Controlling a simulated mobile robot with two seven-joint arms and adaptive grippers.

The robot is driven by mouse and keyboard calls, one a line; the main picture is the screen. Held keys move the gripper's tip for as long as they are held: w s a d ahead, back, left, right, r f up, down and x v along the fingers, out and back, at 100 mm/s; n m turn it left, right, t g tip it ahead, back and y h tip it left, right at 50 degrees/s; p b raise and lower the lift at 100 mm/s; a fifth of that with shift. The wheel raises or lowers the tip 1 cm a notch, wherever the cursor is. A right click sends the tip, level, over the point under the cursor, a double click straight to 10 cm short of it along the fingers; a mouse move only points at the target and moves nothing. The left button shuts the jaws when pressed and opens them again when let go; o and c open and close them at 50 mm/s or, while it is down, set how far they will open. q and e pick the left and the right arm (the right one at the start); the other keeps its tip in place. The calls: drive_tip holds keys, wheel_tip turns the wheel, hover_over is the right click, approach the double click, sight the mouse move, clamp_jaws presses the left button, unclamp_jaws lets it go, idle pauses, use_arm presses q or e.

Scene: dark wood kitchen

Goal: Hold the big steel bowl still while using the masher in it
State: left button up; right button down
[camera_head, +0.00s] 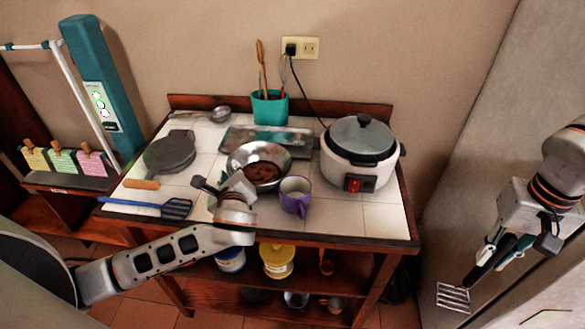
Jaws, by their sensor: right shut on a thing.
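The big steel bowl (240,155) stands on the tiled table top with something reddish-brown inside it. My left gripper (226,187) is at the bowl's front-left rim and covers part of it. I cannot tell whether its fingers touch or grip the rim. My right gripper (496,256) is off to the right, beyond the table's edge, shut on the masher's dark handle. The masher's slotted steel head (453,298) hangs down to the lower left, over the floor and well apart from the bowl.
A purple mug (294,197) stands just right of the bowl, and a rice cooker (358,155) is further right. A metal tray (300,142) lies behind the bowl. A dark pan (169,152) and blue slotted spatula (176,208) lie left. A teal utensil pot (270,108) stands at the back.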

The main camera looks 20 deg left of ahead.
use_arm(q)
clamp_jaws()
